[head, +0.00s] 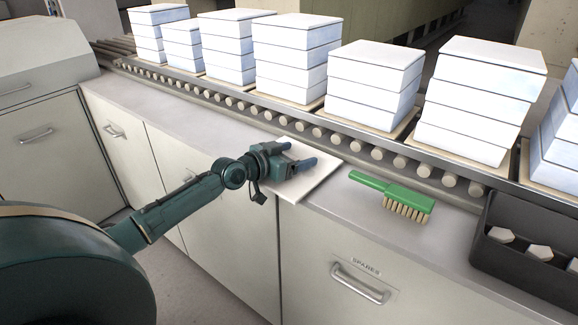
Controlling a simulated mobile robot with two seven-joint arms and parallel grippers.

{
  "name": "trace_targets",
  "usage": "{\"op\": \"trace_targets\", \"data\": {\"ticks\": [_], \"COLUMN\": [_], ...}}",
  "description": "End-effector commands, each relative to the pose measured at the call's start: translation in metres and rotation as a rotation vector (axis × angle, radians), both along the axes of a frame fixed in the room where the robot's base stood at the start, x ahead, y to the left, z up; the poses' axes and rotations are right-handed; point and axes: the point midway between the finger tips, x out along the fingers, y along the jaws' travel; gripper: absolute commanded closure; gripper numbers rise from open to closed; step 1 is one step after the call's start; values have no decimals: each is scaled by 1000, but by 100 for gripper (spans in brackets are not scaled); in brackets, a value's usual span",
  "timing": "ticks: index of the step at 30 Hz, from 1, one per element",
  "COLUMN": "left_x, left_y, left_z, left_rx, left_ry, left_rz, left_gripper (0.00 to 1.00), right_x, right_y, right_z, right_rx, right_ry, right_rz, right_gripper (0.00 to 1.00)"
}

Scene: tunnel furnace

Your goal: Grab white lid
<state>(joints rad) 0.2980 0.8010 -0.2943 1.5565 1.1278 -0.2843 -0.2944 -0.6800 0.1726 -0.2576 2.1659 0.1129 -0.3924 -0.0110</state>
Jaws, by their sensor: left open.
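A flat white square plate, which looks like the white lid (322,178), lies on the grey counter. Its front corner reaches the counter's front edge and seems to stick out a little past it. My left gripper (298,157) is open, and in the picture it covers the left and middle part of the lid. I cannot tell whether its fingers touch the lid or hover above it. No part of the lid is clearly between the fingers. My right gripper is not in view.
A green brush (392,192) lies on the counter right of the lid. Behind runs a roller conveyor (340,138) with several stacks of white boxes (375,85). A dark bin (525,240) with pale pieces stands at the right. The counter (190,108) left of the gripper is clear.

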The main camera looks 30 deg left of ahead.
Motion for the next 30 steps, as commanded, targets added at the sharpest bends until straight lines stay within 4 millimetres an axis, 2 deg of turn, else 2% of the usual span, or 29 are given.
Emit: {"op": "trace_targets", "data": {"ticks": [4, 27, 30], "left_x": [0, -1, 0], "left_y": [0, 0, 1], "left_z": [0, 0, 3], "left_rx": [0, 0, 0], "left_ry": [0, 0, -5], "left_rz": [0, 0, 1], "left_gripper": [23, 86, 87], "right_x": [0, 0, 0], "right_y": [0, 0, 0], "right_z": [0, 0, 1], "right_rx": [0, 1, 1], "right_ry": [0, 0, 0], "right_rz": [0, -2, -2], "right_gripper": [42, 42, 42]}}
